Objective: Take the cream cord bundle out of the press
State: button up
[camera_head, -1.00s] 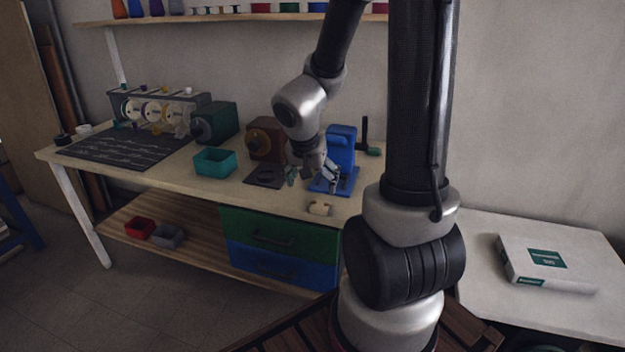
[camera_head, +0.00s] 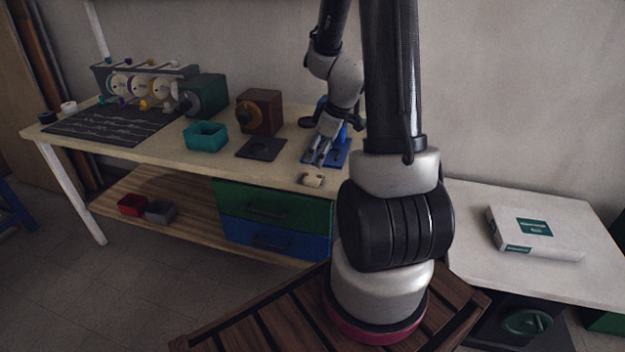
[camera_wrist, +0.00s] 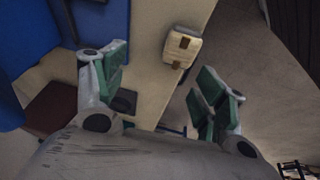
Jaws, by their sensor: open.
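The cream cord bundle (camera_head: 313,180) lies on the bench top close to its front edge, in front of the blue press (camera_head: 341,158) and apart from it. In the wrist view the bundle (camera_wrist: 182,47) shows as a cream block with brown bands, at the bench edge beyond my fingertips. My gripper (camera_head: 321,158) is open and empty, pointing down over the press base; its green-padded fingers spread wide in the wrist view (camera_wrist: 162,82). The press's blue parts also show at the upper left there (camera_wrist: 25,28). My arm hides much of the press in the head view.
A white box (camera_head: 535,232) lies on the right table. Bare bench top surrounds the bundle.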

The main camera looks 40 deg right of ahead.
aim_at(313, 176)
jog(key=shift+s+a+f+n+g, duration=0.15)
jog(key=shift+s+n+g, duration=0.25)
jog(key=shift+s+g, duration=0.5)
jog(key=x, duration=0.5)
jog(key=a+x, duration=0.1)
jog(key=x, duration=0.1)
jog(key=shift+w+f, duration=0.15)
jog(key=shift+w, duration=0.05)
jog(key=c, duration=1)
jog(key=shift+y, duration=0.3)
